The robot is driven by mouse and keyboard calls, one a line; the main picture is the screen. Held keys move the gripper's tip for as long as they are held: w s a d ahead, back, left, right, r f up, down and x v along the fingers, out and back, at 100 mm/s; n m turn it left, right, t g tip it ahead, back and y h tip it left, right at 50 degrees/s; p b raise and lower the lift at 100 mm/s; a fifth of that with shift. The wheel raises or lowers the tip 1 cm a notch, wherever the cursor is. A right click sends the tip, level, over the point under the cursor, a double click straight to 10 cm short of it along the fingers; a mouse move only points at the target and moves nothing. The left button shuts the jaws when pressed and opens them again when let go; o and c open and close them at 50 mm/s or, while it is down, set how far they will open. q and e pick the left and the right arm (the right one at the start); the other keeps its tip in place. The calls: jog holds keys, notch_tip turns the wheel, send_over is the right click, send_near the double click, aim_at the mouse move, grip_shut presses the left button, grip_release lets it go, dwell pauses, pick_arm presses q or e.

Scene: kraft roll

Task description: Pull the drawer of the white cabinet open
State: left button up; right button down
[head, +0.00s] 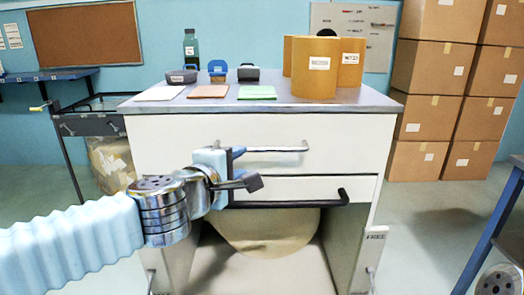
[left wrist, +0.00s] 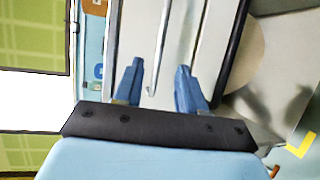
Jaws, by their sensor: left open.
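The white cabinet (head: 160,145) stands ahead under a grey worktop. Its upper drawer (head: 345,140) has a silver bar handle (head: 280,149). The narrower drawer (head: 295,187) below has a black bar handle (head: 310,199). Both drawers look shut. My left gripper (head: 240,168) is in front of the drawers at the left end of the handles and covers part of them. In the left wrist view, its two blue fingers (left wrist: 159,80) are apart, and the silver handle (left wrist: 163,45) runs between them in the picture. Contact cannot be told. My right gripper is out of view.
On the worktop (head: 225,103) stand brown paper rolls (head: 320,80), a dark bottle (head: 191,48), small dark items and coloured pads. A large kraft roll (head: 265,228) sits under the drawers. Stacked cartons (head: 425,110) stand right; a blue frame (head: 490,240) is at front right.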

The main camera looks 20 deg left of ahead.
aim_at(261, 150)
pick_arm(q)
jog(key=b+x, duration=0.3)
jog(key=x, duration=0.9)
jog(key=shift+w+f, duration=0.25)
jog(key=shift+w, duration=0.5)
jog(key=shift+c, duration=0.3)
grip_shut()
